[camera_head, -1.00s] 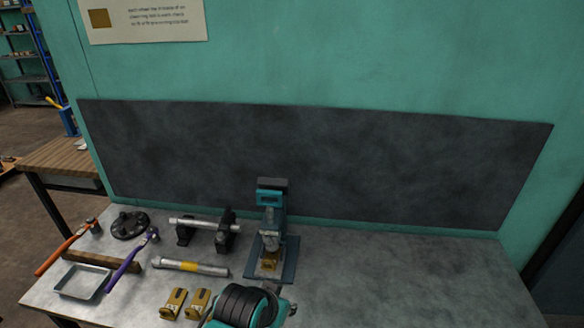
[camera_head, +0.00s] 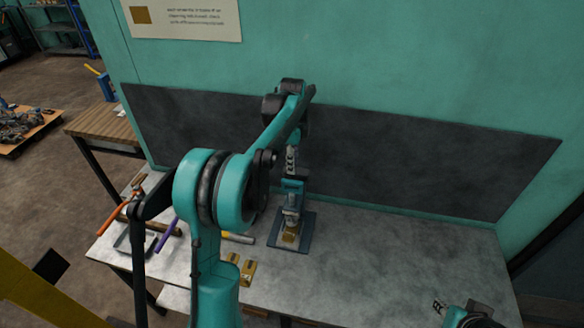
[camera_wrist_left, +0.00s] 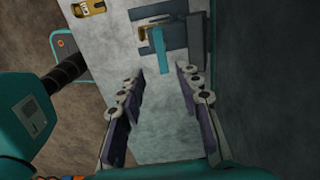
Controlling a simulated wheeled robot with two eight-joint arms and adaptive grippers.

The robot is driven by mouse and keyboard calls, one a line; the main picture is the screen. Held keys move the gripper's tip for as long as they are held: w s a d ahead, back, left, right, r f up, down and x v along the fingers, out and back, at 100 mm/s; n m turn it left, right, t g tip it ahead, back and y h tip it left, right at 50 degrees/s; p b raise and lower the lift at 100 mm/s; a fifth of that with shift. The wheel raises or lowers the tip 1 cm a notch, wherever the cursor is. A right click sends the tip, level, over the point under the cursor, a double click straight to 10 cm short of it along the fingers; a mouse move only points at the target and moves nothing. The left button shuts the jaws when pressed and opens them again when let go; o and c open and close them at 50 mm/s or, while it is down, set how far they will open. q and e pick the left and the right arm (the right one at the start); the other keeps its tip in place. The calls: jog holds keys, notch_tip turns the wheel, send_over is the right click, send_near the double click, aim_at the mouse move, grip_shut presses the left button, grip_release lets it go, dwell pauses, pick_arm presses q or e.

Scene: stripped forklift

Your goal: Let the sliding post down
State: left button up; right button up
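The sliding post's press (camera_head: 290,212) stands at the back of the metal bench, with a teal upper part (camera_head: 293,186), a brass piece at its foot and a dark blue base plate (camera_head: 307,232). My left gripper (camera_head: 290,168) is just above it, pointing down. In the left wrist view the left gripper (camera_wrist_left: 159,72) is open, its fingers apart with nothing between them. The teal bar (camera_wrist_left: 158,50) of the press lies beyond the fingertips there, beside a grey upright (camera_wrist_left: 195,45). My right gripper (camera_head: 440,306) is at the lower right, partly cut off.
Brass blocks (camera_head: 248,272) lie at the bench's front, also seen in the left wrist view (camera_wrist_left: 88,7). An orange-handled tool (camera_head: 112,218) and a purple-handled tool (camera_head: 166,234) lie left. A dark panel (camera_head: 420,160) closes the back. The bench (camera_head: 400,255) is clear right.

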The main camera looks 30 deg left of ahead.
aim_at(292, 182)
pick_arm(q)
jog(key=shift+w+a+f, duration=0.1)
jog(key=shift+w+a, duration=0.1)
jog(key=shift+f, duration=0.4)
notch_tip(292, 182, down, 7)
jog(key=shift+r+b, duration=0.1)
jog(key=shift+b, duration=0.25)
grip_shut()
